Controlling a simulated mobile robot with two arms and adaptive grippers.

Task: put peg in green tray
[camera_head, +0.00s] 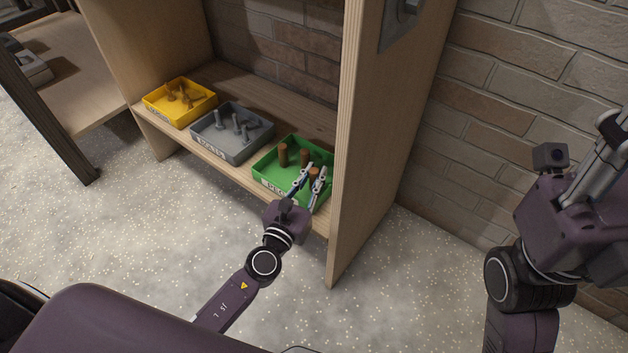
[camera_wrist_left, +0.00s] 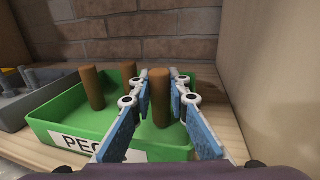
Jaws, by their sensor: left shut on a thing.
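The green tray (camera_head: 262,176) stands at the right end of the low wooden shelf, with a white label on its front; it also shows in the left wrist view (camera_wrist_left: 45,128). Brown wooden pegs stand upright in it, one at its left (camera_head: 283,155) and one at its back (camera_head: 305,156). My left gripper (camera_head: 311,176) is over the tray's right part, shut on another brown peg (camera_wrist_left: 160,97). That peg is upright between the fingers, its lower end within the tray; whether it touches the tray floor I cannot tell. My right gripper (camera_head: 615,128) is only partly in view at the right edge.
A grey tray (camera_head: 207,148) with grey bolts stands left of the green one, and a yellow tray (camera_head: 160,113) with brown pieces further left. A tall wooden side panel (camera_head: 365,130) rises close to the right of my left gripper.

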